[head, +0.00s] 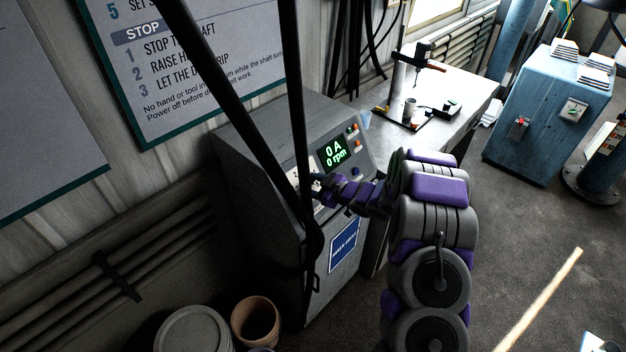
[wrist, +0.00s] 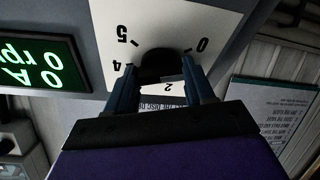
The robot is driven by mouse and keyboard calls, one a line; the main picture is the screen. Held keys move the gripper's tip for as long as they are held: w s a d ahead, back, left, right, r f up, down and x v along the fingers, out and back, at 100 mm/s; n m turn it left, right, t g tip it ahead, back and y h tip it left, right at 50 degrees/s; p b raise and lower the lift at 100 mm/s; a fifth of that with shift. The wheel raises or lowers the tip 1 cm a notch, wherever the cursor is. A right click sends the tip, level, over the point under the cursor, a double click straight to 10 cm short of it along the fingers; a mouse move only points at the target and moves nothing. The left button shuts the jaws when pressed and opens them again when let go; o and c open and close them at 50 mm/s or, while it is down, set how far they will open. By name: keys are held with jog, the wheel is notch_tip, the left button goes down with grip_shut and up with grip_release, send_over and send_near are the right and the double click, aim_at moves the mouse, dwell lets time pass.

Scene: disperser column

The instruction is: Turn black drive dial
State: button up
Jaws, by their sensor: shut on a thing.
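The black drive dial (wrist: 157,62) is in the wrist view, on a white scale plate (wrist: 108,18) whose numbers appear upside down. The 0, 2, 4 and 5 show; other marks are hidden by the fingers. My gripper (wrist: 160,72) is shut on the dial, one blue finger on each side. In the head view my gripper (head: 318,184) reaches the sloped front panel of the grey cabinet (head: 262,150) and hides the dial. The green display (head: 333,152) beside it reads 0 A and 0 rpm. I cannot tell the dial's pointer position.
Small buttons (head: 353,136) sit right of the display. A workbench (head: 455,100) with a small stand stands behind the cabinet. A blue cabinet (head: 535,120) is at the right. Buckets (head: 256,318) stand on the floor at the cabinet's left foot. Open floor lies to the right.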

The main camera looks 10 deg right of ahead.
jog(key=m+p, duration=0.2)
jog(key=m+t+p, duration=0.1)
jog(key=m, duration=0.1)
jog(key=shift+r+h+p, duration=0.3)
jog(key=shift+h, duration=0.1)
jog(key=m+h+p, duration=0.1)
jog(key=m+p, duration=0.2)
jog(key=m, duration=0.2)
jog(key=shift+t, duration=0.3)
jog(key=m+h+p, duration=0.1)
jog(key=m+p, duration=0.1)
jog(key=m, duration=0.3)
jog(key=shift+m+h+p, duration=0.45)
jog(key=shift+m+h, duration=0.25)
jog(key=shift+m, duration=1.6)
jog(key=shift+f, duration=0.1)
jog(key=o, duration=1)
jog(key=shift+w+f, duration=0.1)
jog(key=shift+o, duration=0.2)
